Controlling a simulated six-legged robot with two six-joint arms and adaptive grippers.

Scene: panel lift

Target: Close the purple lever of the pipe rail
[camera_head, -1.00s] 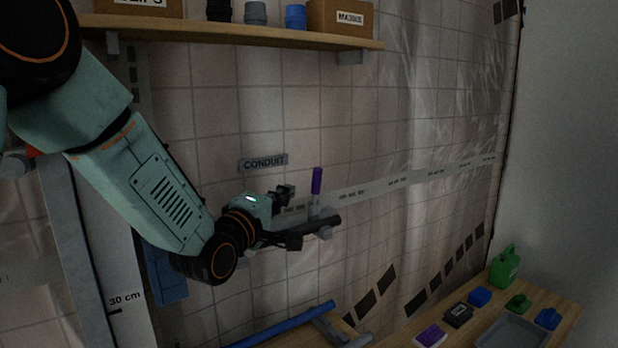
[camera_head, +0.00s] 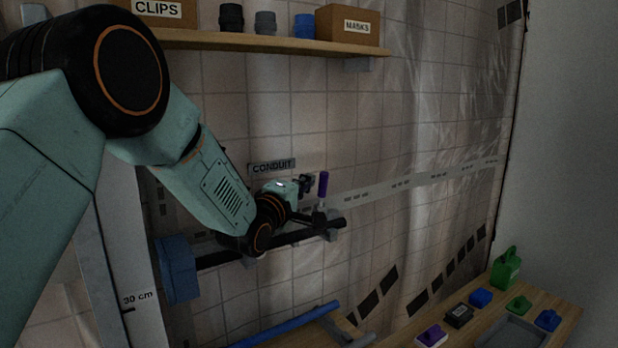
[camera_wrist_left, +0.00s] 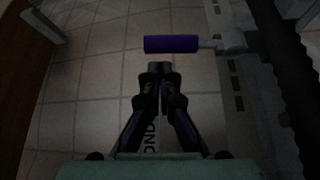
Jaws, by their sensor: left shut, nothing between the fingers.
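The purple lever (camera_head: 323,184) stands upright on a grey valve-like mount on the dark pipe rail (camera_head: 285,239), under the CONDUIT label. In the left wrist view the purple lever (camera_wrist_left: 171,44) lies across the picture, its grey stem running right to the mount. My left gripper (camera_head: 310,182) is beside the lever, just to its left. In the left wrist view my left gripper (camera_wrist_left: 158,68) is shut and empty, its fingertips just short of the purple handle; I cannot tell whether they touch. My right gripper is not in view.
A shelf (camera_head: 270,44) with boxes and cups is above. A blue bracket (camera_head: 178,270) sits at the rail's left end. A blue pipe (camera_head: 285,325) lies below. A bench at lower right holds a grey tray (camera_head: 512,334) and several small blocks.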

